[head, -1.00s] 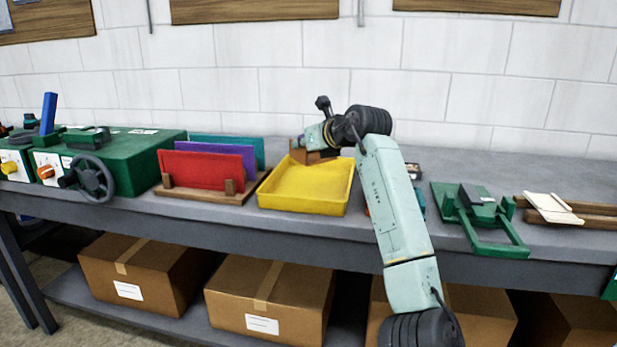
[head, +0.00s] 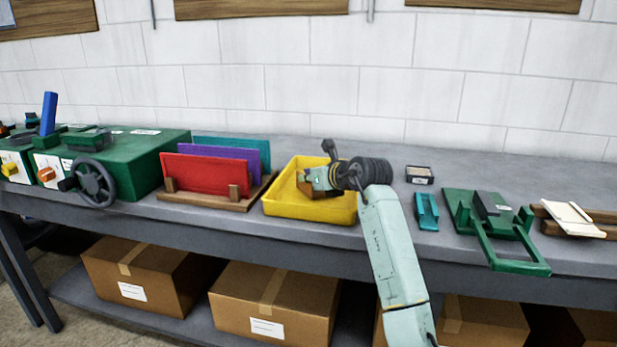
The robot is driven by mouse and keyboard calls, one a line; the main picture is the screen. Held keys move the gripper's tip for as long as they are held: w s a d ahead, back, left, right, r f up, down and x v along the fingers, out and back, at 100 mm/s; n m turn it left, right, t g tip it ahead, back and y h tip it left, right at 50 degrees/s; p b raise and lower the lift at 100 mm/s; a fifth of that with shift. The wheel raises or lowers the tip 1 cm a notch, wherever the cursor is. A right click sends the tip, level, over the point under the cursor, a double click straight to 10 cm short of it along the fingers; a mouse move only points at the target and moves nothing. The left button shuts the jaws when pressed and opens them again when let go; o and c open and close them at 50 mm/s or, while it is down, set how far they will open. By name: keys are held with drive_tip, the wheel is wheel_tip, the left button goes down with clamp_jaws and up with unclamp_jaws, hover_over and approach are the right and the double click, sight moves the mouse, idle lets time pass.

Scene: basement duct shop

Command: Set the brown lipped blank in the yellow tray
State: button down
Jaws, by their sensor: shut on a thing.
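The yellow tray (head: 285,207) sits on the bench, just right of the rack of coloured panels. My gripper (head: 305,183) is over the right half of the tray, reaching in low from the right. It is shut on the brown lipped blank (head: 306,189), which is partly hidden by the gripper and shows at or just above the tray floor. I cannot tell whether the blank touches the floor.
A wooden rack (head: 212,200) with red, purple and teal panels stands close left of the tray. Right of my arm are a teal part (head: 427,212), a small dark box (head: 419,175), a green fixture (head: 500,228) and pale pieces on wood (head: 567,217). A green machine (head: 130,160) stands far left.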

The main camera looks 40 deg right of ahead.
drive_tip(key=shift+f, duration=0.15)
drive_tip(key=c, duration=1.7)
unclamp_jaws()
drive_tip(key=shift+f, duration=0.1)
